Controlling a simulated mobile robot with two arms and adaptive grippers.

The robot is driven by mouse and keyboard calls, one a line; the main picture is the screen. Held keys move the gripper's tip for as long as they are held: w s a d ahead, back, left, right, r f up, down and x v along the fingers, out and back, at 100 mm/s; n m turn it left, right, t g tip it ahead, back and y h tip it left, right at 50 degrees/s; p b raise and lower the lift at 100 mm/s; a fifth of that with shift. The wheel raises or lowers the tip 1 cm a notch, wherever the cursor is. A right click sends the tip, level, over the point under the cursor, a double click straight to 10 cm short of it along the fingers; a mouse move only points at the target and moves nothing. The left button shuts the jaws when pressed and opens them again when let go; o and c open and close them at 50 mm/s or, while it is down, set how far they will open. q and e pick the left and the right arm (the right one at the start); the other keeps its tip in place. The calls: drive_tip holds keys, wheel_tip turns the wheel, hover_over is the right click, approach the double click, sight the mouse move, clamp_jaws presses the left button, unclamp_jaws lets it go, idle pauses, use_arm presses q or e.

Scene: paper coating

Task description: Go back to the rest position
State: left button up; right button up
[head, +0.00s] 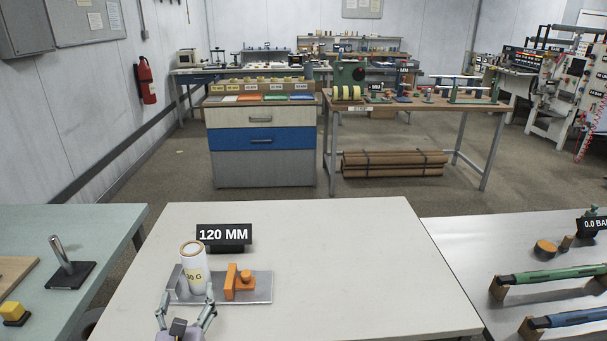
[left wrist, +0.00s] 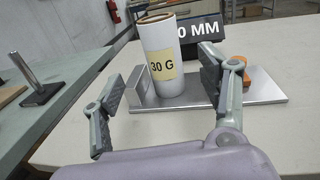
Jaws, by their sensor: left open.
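My left gripper (head: 186,301) is open at the front of the white table (head: 330,250), just in front of a white paper roll (head: 190,262) with a "30 G" label. The roll stands upright on a grey metal plate (head: 258,292). In the left wrist view, the open fingers (left wrist: 172,100) are spread, with the roll (left wrist: 160,50) standing beyond them, apart from both as far as I can tell. An orange block with a knob (head: 238,283) sits on the plate right of the roll. My right gripper is not in view.
A black "120 MM" sign (head: 223,236) stands behind the plate. A green-topped table (head: 60,230) with a metal post (head: 62,255) is at the left. A steel bench (head: 475,260) with green and blue bars is at the right. The white table's right half is clear.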

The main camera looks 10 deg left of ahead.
use_arm(q)
drive_tip(key=s+d+f+n+g, duration=0.2)
drive_tip(key=s+f+n+g, duration=0.65)
drive_tip(key=n, duration=0.75)
drive_tip(key=s+d+f+n+g+h, duration=0.2)
drive_tip(key=s+d+f+n+h, duration=0.1)
drive_tip(key=s+d+n, duration=0.35)
drive_tip(key=s+d+f+n+g+h, duration=0.3)
drive_tip(key=s+d+n+h, duration=0.15)
drive_tip(key=s+n, duration=0.3)
wheel_tip(320, 180, down, 24)
drive_tip(key=s, duration=0.1)
drive_tip(key=s+a+f+g+y, duration=0.1)
drive_tip(key=s+a+f+g, duration=0.1)
drive_tip(key=s+f, duration=1.5)
drive_tip(key=shift+s+a+f+m, duration=0.25)
drive_tip(key=shift+s+a+m, duration=0.15)
drive_tip(key=shift+a, duration=0.2)
